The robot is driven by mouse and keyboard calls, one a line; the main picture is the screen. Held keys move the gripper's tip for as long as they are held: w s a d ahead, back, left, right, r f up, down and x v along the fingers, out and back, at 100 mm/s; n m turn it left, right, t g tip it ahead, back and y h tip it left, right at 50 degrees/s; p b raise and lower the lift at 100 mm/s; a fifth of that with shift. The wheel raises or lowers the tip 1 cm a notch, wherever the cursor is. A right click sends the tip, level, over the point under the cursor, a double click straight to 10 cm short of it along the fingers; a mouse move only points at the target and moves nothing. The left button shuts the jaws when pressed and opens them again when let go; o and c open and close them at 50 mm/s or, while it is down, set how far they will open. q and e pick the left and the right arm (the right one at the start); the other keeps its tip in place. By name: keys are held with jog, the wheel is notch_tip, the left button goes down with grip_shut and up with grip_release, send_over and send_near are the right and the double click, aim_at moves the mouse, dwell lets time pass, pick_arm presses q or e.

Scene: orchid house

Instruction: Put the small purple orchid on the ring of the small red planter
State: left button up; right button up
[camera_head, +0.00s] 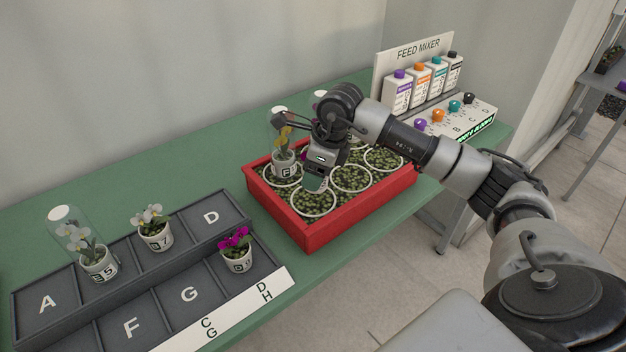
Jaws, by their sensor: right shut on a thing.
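The red planter (313,238) stands on the green bench, filled with dark pellets and several white rings. A small orchid with purple-magenta flowers (236,240) stands in a white pot in the front right compartment of the dark tray. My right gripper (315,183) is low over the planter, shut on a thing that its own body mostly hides. A trace of purple shows beside it, too small to identify. A yellow orchid (285,136) in a white pot under a clear dome stands on the planter's left, close to the gripper. My left gripper is not in view.
The lettered dark tray (190,292) also holds a white orchid under a dome (78,238) and a white orchid without one (153,222). Another dome top (320,95) shows behind my right arm. The feed mixer (418,50) with bottles stands at the back right.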

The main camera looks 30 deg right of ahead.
jog(key=shift+w+f, duration=0.35)
jog(key=shift+f+p, duration=0.35)
jog(key=shift+f, duration=1.55)
jog(key=shift+f, duration=0.1)
jog(key=o, duration=1)
jog(key=shift+r, duration=0.2)
jog(key=b+v, duration=0.1)
jog(key=v, duration=1)
jog(key=shift+r, duration=0.4)
